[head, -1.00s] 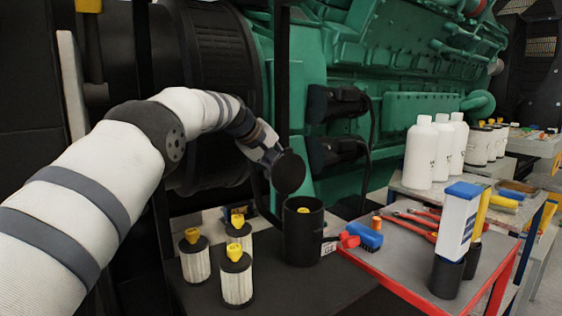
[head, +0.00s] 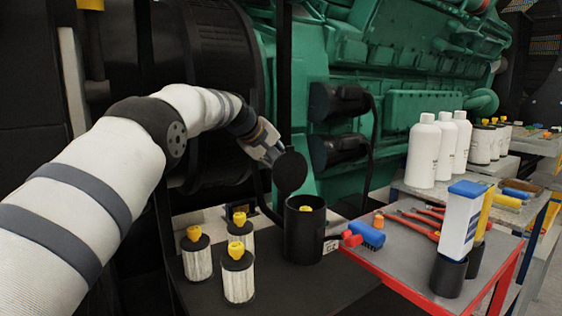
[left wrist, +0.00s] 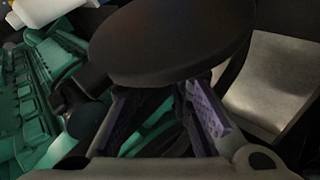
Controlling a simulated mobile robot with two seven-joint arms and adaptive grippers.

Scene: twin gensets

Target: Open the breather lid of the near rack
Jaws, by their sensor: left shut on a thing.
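The breather lid (head: 290,172) is a black round disc. It stands nearly upright just above the back rim of a black cylindrical housing (head: 304,247), whose mouth is open with a yellow cap (head: 305,209) visible inside. My left gripper (head: 272,153) reaches in from the left and is shut on the lid at its upper left edge. In the left wrist view the lid (left wrist: 170,40) fills the upper middle, in front of the purple-padded fingers (left wrist: 165,100); the exact contact is hidden behind it. My right gripper is not in view.
Several white pleated filters with yellow caps (head: 238,279) stand on the dark shelf left of the housing. A red-edged cart (head: 400,262) to the right holds a blue brush (head: 368,234), red-handled pliers and a blue-topped white box (head: 460,222). The green engine (head: 425,110) stands behind.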

